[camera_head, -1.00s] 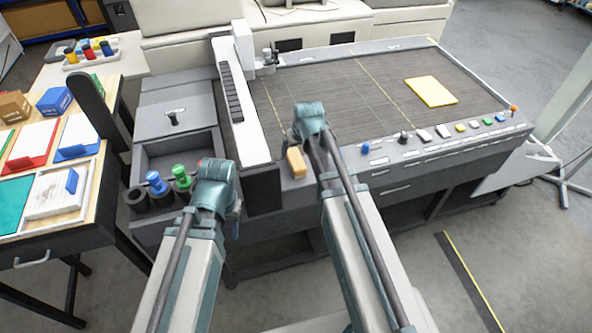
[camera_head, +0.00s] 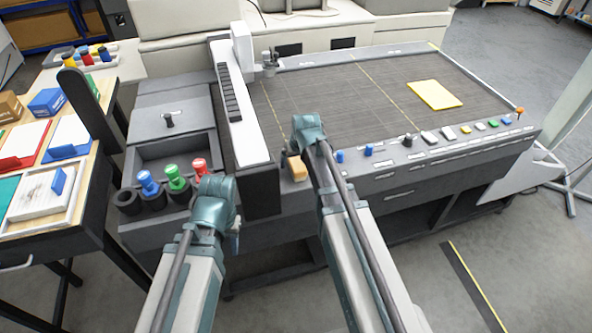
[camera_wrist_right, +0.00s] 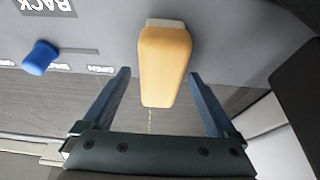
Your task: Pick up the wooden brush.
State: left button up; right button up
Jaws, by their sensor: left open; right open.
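The wooden brush (camera_head: 297,168) is a small orange-tan block at the front edge of the grey machine table, right of the white guide bar. In the right wrist view the brush (camera_wrist_right: 165,65) stands out large, with a pale strip at its far end. My right gripper (camera_wrist_right: 158,75) is open, with one finger to each side of the brush in that view; I see no clear contact.
Blue, green and red-handled tools (camera_head: 176,178) stand in dark holders at left. A white guide bar (camera_head: 240,110) rises beside the brush. Blue knobs (camera_head: 340,156) line the front edge at right. A yellow sheet (camera_head: 434,94) lies on the mostly clear bed.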

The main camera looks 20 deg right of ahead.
jog(key=shift+r, duration=0.1)
jog(key=shift+f, duration=0.3)
dwell(0.3)
grip_shut()
dwell(0.5)
